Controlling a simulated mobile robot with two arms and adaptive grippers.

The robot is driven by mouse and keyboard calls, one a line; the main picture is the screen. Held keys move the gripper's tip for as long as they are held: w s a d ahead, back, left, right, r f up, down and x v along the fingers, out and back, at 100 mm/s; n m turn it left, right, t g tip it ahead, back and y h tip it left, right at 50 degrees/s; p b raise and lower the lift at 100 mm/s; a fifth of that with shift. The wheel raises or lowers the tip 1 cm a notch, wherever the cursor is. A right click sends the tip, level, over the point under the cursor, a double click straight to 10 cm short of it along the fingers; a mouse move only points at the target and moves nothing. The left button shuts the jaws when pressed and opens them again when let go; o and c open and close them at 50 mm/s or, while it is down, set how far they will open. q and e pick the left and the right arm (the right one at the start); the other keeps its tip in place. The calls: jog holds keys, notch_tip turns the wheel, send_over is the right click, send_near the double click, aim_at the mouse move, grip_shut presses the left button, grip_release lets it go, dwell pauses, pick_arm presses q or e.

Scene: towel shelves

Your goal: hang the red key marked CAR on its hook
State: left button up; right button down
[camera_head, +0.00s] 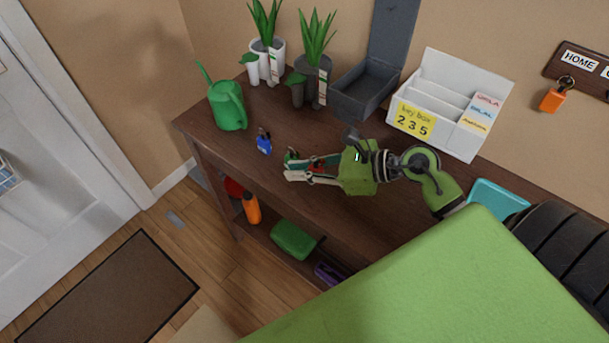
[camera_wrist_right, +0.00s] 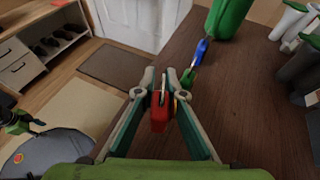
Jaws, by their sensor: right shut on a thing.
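My right gripper (camera_head: 300,168) reaches left over the dark wooden table. It is shut on the red key (camera_wrist_right: 159,112), which sits between the fingertips in the right wrist view; a little red also shows between the fingers in the head view. No CAR marking is readable on it. The dark key rack (camera_head: 587,68) is on the wall at the far right of the head view, cut by the frame edge. An orange key (camera_head: 554,98) hangs under its HOME label. The rest of the rack is out of view.
A blue key (camera_head: 264,142) lies on the table left of the gripper, with a green key (camera_wrist_right: 187,78) close to the fingers. A green watering can (camera_head: 227,106), potted plants, an open grey box (camera_head: 362,92) and a white key box (camera_head: 448,137) stand behind.

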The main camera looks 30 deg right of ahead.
aim_at(299, 185)
jog(key=f, duration=0.3)
jog(key=shift+w+f, duration=0.1)
jog(key=shift+w, duration=0.15)
jog(key=shift+f, duration=0.15)
jog(key=shift+f, duration=0.1)
jog(key=shift+f, duration=0.2)
jog(key=c, duration=2.4)
grip_release()
jog(key=shift+r, duration=0.1)
jog(key=shift+r+p, duration=0.3)
jog(key=shift+p, duration=0.05)
jog(key=v, duration=1.2)
jog(key=shift+p, duration=0.3)
